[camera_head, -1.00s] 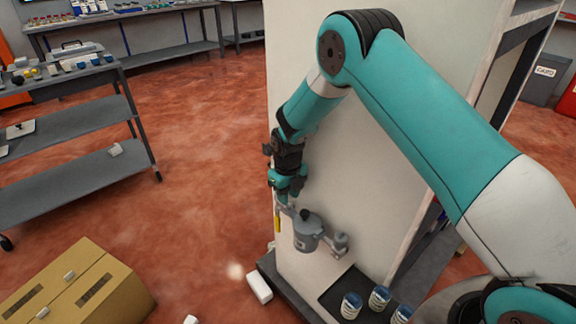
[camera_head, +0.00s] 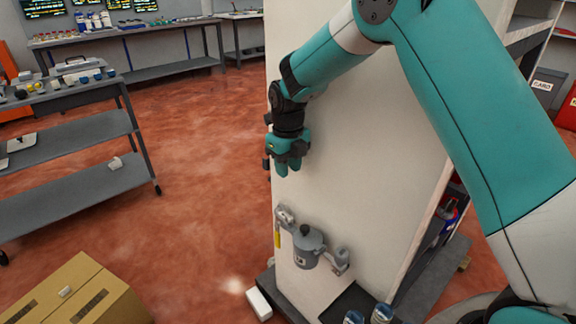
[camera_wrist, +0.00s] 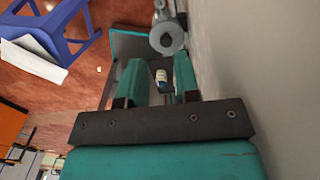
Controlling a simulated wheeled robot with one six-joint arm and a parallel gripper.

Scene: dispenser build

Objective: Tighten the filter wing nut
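The filter (camera_head: 308,247) is a grey canister with a black knob on top, mounted low on the side of a pale cabinet. A grey fitting (camera_head: 285,217) is at its left and another (camera_head: 342,260) at its right. I cannot tell which part is the wing nut at this size. My gripper (camera_head: 288,168) is above the filter, close to the cabinet side, pointing down and touching nothing. In the wrist view its teal fingers (camera_wrist: 160,82) are apart with nothing held. A grey round part of the filter assembly (camera_wrist: 168,38) shows beyond the fingertips.
The pale cabinet wall (camera_head: 375,150) runs close beside my gripper. Blue-and-white jars (camera_head: 381,314) stand on a dark tray at the cabinet's foot. A cardboard box (camera_head: 75,292) sits on the floor at lower left. A grey shelf cart (camera_head: 75,140) is at left, with open floor between.

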